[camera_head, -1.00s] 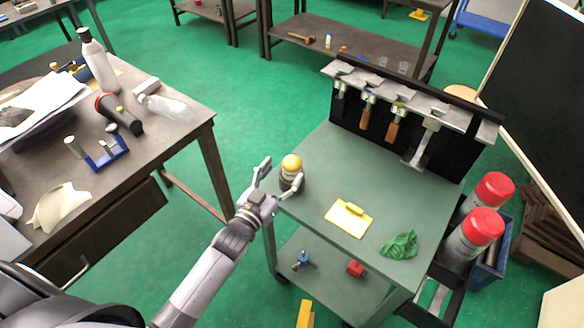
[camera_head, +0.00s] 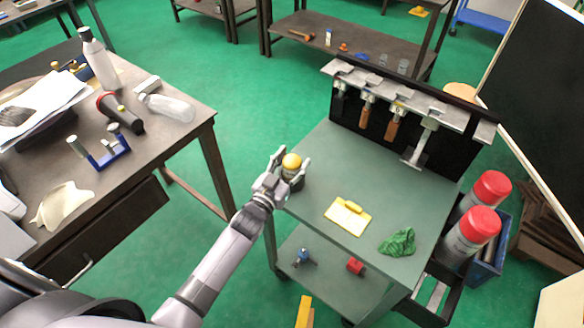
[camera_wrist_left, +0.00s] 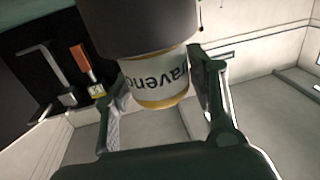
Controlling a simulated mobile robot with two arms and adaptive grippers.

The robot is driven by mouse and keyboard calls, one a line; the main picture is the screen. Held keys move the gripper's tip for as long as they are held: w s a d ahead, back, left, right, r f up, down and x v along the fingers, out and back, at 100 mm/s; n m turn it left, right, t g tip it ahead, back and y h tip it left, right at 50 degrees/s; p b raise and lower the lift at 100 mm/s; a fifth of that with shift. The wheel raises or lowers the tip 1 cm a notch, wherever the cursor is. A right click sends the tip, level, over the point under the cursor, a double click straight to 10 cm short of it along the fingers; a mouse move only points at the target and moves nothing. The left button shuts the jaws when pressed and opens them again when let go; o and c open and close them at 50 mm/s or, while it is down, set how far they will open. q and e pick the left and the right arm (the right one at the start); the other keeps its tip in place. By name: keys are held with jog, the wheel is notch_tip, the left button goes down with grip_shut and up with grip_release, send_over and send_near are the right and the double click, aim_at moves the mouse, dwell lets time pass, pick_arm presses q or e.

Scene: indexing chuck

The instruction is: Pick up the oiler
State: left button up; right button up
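The oiler appears to be the small dark can with a rounded yellow top (camera_head: 291,162), standing at the near left corner of the green cart top. In the left wrist view its dark body and white label with a yellow band (camera_wrist_left: 158,84) fill the upper middle. My left gripper (camera_head: 291,166) is at the can, with one finger on each side. In the left wrist view the left gripper (camera_wrist_left: 160,105) is open around the can, and I cannot tell whether either finger touches it. My right gripper is not in view.
The cart top (camera_head: 335,165) also holds a yellow clipboard-like piece (camera_head: 348,216) and a crumpled green cloth (camera_head: 398,242). Tools hang on a black rack (camera_head: 400,115) at its back. A cluttered brown workbench (camera_head: 150,140) stands to the left. Red-capped spray cans (camera_head: 471,231) stand right.

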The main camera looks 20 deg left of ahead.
pick_arm(q)
jog(key=c, duration=0.9)
jog(key=shift+c, duration=0.5)
jog(key=shift+r, duration=0.15)
